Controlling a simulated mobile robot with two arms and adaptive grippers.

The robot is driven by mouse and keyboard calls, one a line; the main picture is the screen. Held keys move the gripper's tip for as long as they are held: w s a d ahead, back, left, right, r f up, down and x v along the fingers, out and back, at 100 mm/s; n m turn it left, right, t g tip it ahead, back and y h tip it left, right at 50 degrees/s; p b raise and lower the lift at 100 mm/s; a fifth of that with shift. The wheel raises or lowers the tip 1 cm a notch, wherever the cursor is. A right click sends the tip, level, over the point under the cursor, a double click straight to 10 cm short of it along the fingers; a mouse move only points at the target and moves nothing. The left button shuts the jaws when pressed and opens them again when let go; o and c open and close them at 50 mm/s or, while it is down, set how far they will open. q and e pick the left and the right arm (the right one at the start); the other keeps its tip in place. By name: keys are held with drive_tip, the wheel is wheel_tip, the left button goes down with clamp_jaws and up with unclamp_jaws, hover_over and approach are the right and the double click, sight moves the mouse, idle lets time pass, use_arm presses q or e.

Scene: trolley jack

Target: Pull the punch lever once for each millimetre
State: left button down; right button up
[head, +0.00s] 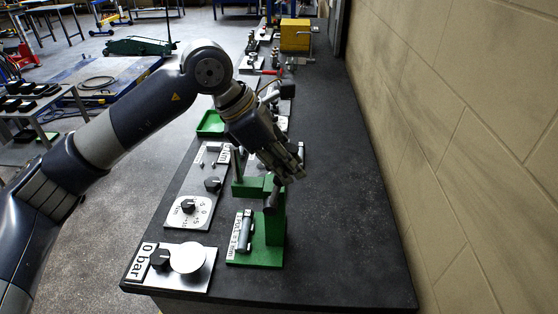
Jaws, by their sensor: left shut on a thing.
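A green punch (275,225) stands on a green base plate near the front of the dark bench. The dark punch lever (272,200) shows at the upper part of the punch, just below my left gripper (289,170). My left gripper reaches in from the upper left and is shut on the lever; its fingers hide the held part. My right gripper is not in view.
Plates with black knobs (188,212) and a "0 bar" plate with a round white disc (188,258) lie left of the punch. A green tray (210,124) and a yellow box (295,35) are farther back. The bench's right side is clear up to the block wall.

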use_arm(q)
drive_tip(key=shift+d+f, duration=0.1)
drive_tip(key=shift+d, duration=0.05)
drive_tip(key=c, duration=1.7)
unclamp_jaws()
drive_tip(key=shift+o, duration=0.2)
drive_tip(key=shift+d, duration=0.1)
drive_tip(key=v, duration=1.2)
drive_tip(key=shift+w+d, duration=0.1)
drive_tip(key=shift+d, duration=0.05)
